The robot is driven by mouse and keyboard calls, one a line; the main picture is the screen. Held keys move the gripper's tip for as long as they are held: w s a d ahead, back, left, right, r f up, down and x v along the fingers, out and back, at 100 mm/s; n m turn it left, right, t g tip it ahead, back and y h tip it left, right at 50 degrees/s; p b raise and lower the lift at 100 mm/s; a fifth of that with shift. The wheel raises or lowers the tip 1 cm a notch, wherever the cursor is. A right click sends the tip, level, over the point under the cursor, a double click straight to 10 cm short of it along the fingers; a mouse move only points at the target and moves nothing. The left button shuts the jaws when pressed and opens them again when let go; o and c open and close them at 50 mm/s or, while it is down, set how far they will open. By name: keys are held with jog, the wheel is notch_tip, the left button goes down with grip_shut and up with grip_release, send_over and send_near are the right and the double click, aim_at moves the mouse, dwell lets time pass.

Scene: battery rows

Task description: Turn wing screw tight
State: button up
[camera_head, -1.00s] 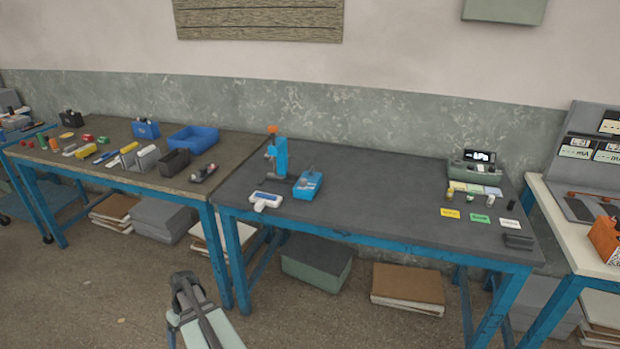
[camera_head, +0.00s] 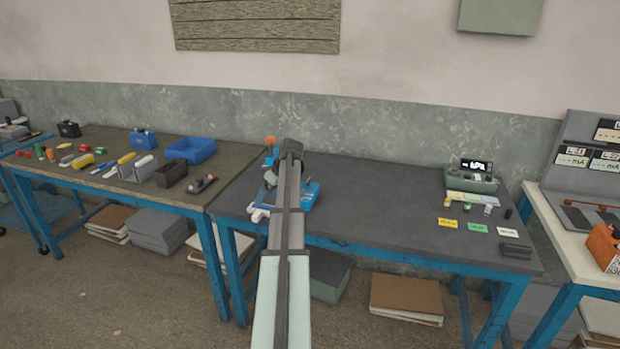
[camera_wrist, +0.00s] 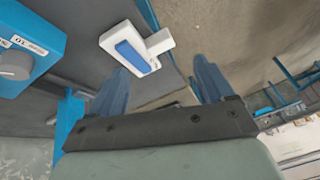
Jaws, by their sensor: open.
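I cannot make out the wing screw in either view. A blue stand with an orange top (camera_head: 270,141) is at the back left of the dark table, partly behind my arm. A blue box (camera_head: 312,192) is partly covered by my arm; in the wrist view the blue box (camera_wrist: 28,35) shows a grey round knob (camera_wrist: 14,65) and a white label. My gripper (camera_wrist: 160,82) is open and empty, its two blue-grey fingers apart. A white device with a blue panel (camera_wrist: 135,50) lies beyond the fingertips near the table edge.
The middle of the dark table (camera_head: 390,205) is clear. A grey-green meter (camera_head: 472,178), coloured cards and small cylinders stand at its right. The left table holds a blue bin (camera_head: 190,150), a black bin (camera_head: 171,174) and several small parts.

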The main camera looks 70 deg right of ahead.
aim_at(309, 179)
jog(key=s+d+r+n, duration=0.1)
jog(key=s+d+r, duration=0.2)
jog(key=s+d, duration=0.3)
jog(key=s+d+r+n, duration=0.1)
jog(key=s+d+r, duration=0.2)
jog(key=d, duration=0.6)
jog(key=s+d+r+n, duration=0.2)
jog(key=s+d+r, duration=0.25)
jog(key=d, duration=0.25)
jog(key=shift+g+h, duration=0.3)
jog(key=shift+g, duration=0.1)
jog(key=x, duration=1.4)
jog(key=shift+s+f, duration=0.1)
jog(key=shift+f, duration=0.2)
jog(key=c, duration=1)
